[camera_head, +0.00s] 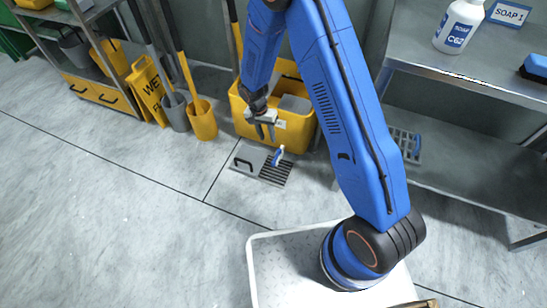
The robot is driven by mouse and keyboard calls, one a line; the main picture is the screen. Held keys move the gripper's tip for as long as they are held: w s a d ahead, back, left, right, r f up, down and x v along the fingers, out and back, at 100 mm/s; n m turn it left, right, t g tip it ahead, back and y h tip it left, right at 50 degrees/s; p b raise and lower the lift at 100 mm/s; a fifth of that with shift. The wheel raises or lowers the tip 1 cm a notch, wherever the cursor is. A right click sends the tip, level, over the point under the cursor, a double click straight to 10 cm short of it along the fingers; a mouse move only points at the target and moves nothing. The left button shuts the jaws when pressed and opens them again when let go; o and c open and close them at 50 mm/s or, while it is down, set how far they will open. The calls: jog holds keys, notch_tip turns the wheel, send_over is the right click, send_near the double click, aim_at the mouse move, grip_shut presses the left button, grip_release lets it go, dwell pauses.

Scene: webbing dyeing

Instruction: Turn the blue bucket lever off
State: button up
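A small blue lever (277,157) with a whitish part stands tilted on a grey floor plate (246,170) with a dark slotted grate. It is in front of the yellow bucket (293,133), which has a grey insert. My gripper (265,135) points down in front of the bucket, above and slightly left of the lever. Its two fingers are apart with nothing seen between them. The gripper appears clear of the lever, though the exact gap is hard to judge.
A metal shelf unit (450,75) on the right holds a soap bottle (459,27). A grey grate with a blue part (417,143) lies below. Yellow and grey pails (201,121) and a yellow wet-floor sign (147,90) stand left. The left foreground floor is clear.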

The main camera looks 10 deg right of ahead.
aim_at(276, 157)
jog(key=d+f, duration=0.1)
jog(key=f, duration=0.4)
jog(key=s+f, duration=0.1)
jog(key=f, duration=0.4)
jog(key=d+f, duration=0.1)
jog(key=f, duration=0.4)
jog(key=shift+s+d+f, duration=0.15)
jog(key=shift+s+d, duration=0.15)
jog(key=shift+d, duration=0.05)
grip_shut()
